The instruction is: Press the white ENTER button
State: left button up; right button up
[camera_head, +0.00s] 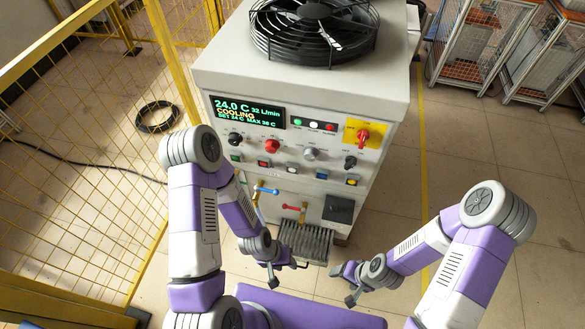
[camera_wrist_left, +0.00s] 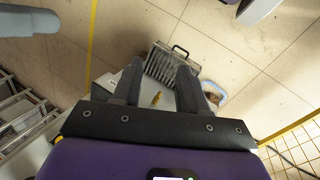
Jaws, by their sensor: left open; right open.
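The heater's cooling unit (camera_head: 300,90) is a light grey cabinet with a control panel on its front. A small dark strip with a green, a white and a red button lies right of the display. The white button (camera_head: 313,125) is the middle one; its label is too small to read. My left gripper (camera_head: 287,273) is open and empty, low in front of the cabinet and well below the buttons. In the left wrist view its two fingers (camera_wrist_left: 159,68) are apart with nothing between them. My right gripper (camera_head: 344,285) is open and empty, to the right of the left one.
The display (camera_head: 248,112) reads 24.0 C and COOLING. A red switch on a yellow plate (camera_head: 364,134), knobs, and blue and red valve handles sit on the front. A ribbed metal box (camera_head: 305,241) stands low at the front. A yellow mesh fence (camera_head: 80,150) is left.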

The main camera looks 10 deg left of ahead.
pick_arm(q)
jog(key=shift+s, duration=0.1)
jog(key=shift+c, duration=1)
grip_shut()
dwell(0.4)
